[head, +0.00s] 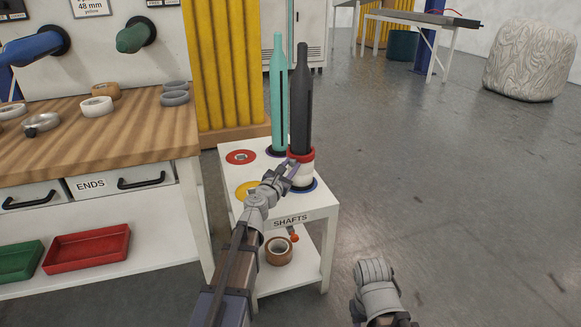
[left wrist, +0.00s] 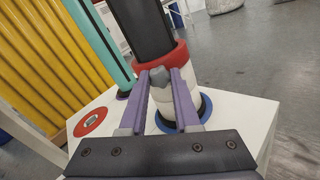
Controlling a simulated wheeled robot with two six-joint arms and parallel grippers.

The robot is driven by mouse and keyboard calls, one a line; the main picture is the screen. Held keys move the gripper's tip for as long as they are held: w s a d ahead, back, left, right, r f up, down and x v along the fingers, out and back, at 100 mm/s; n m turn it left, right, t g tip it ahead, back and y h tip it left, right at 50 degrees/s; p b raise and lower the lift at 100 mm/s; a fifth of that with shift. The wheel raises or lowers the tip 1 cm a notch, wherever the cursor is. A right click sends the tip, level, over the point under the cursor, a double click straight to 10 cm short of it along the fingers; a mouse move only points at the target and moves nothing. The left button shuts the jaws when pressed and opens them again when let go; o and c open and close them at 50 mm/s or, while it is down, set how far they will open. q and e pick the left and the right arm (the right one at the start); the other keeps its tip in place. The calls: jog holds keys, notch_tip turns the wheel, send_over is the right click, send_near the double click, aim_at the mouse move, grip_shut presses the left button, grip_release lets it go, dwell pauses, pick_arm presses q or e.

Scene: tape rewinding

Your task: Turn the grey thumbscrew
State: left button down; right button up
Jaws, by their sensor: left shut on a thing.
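The grey thumbscrew (left wrist: 158,75) sits on the front of a red collar (left wrist: 150,62) around the dark grey shaft, above a white roll. My left gripper (left wrist: 160,92) is shut on it, one purple finger on each side. In the head view my left gripper (head: 290,168) reaches the red collar (head: 301,154) from the front left; the fingers hide most of the thumbscrew there. The dark grey shaft (head: 301,105) stands upright on the small white stand (head: 322,215) with the white roll (head: 302,174) low on it. My right gripper's fingers do not show.
A teal shaft (head: 279,95) stands close behind left of the dark one. Red (head: 241,157) and yellow (head: 248,189) ring spots mark the stand top. A brown tape roll (head: 279,251) lies on its lower shelf.

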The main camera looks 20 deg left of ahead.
pick_arm(q)
jog(key=m, duration=1.5)
jog(key=shift+m, duration=0.3)
jog(key=m, duration=0.3)
jog(key=shift+m, duration=0.4)
jog(key=m, duration=0.4)
jog(key=shift+r, duration=0.1)
jog(key=m, duration=0.4)
jog(key=shift+m, duration=2.1)
